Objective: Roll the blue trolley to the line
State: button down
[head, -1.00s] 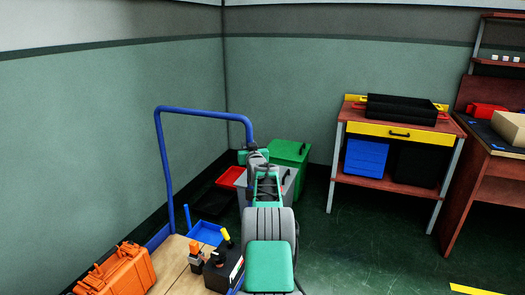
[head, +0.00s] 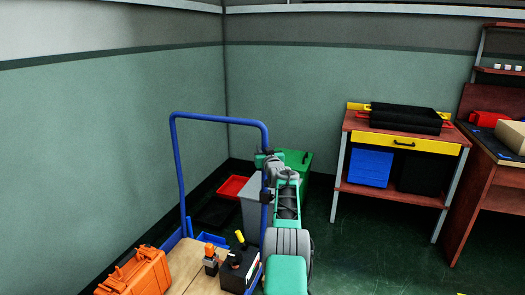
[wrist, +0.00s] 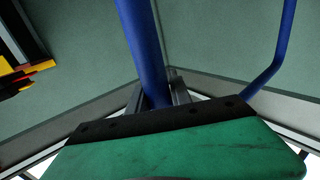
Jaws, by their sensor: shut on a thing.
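The blue trolley has a tall blue tube handle (head: 220,119) and a wooden deck (head: 188,272), low at left centre in the head view. In the wrist view the blue post (wrist: 143,45) runs down between my gripper's fingers (wrist: 160,96). The trolley's wheels are out of view, and my arm covers the lower part of the right upright.
A grey bin (head: 247,190), a green bin (head: 297,160) and a red tray (head: 232,187) stand in the corner behind the handle. A bench with a yellow drawer (head: 403,141) stands to the right. Green floor (head: 365,245) is open between my arm and the bench.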

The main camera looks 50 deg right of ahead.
jog(key=shift+s+d, duration=0.1)
jog(key=shift+d, duration=0.05)
jog(key=c, duration=1.4)
grip_release()
jog(key=shift+o, duration=1.2)
jog(key=shift+a, duration=0.2)
jog(key=v, duration=0.7)
jog(key=shift+s+p, duration=0.3)
jog(key=shift+p, duration=0.15)
jog(key=shift+a+f, duration=0.1)
jog(key=shift+a, duration=0.1)
